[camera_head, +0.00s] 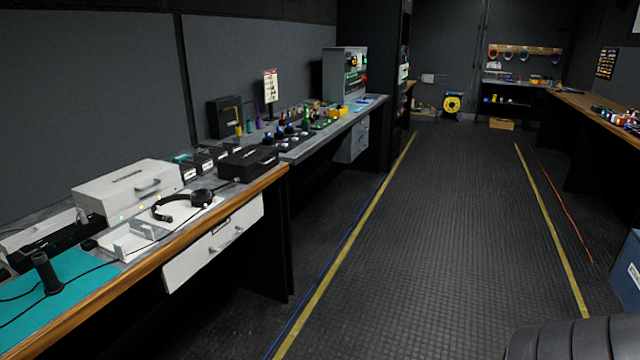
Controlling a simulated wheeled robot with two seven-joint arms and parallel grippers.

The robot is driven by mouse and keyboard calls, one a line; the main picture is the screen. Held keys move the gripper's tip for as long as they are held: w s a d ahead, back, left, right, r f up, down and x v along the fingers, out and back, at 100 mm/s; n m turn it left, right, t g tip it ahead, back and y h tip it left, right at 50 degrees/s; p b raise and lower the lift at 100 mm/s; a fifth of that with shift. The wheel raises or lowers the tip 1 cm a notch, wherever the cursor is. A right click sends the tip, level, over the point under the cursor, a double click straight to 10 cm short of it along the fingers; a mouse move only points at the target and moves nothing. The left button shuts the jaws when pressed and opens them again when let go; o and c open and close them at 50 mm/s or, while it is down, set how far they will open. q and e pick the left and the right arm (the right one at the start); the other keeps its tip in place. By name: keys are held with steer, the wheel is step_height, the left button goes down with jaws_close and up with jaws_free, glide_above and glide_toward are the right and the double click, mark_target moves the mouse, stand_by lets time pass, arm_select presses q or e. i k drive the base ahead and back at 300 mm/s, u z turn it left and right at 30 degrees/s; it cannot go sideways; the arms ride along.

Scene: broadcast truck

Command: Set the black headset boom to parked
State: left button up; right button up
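A black headset (182,205) lies on a white surface on the near left bench, in front of a white case with a handle (128,188). Its band curves to the left and a round dark ear cup (202,197) is at its right end. The boom is too small to make out, so I cannot tell its position. Neither of my grippers shows in the head view.
The wooden-edged bench (190,245) runs along the left, with a white drawer (215,243) below the headset. A black box (248,163) stands beyond the headset. A handheld microphone-like object (46,274) stands on a teal mat (85,285). The ribbed floor (440,230) is clear.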

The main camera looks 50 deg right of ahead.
mark_target(234, 181)
steer(key=z, duration=1.3)
steer(key=i, duration=1.4)
steer(key=z, duration=1.2)
steer(key=i, duration=0.6)
steer(key=u, duration=2.25)
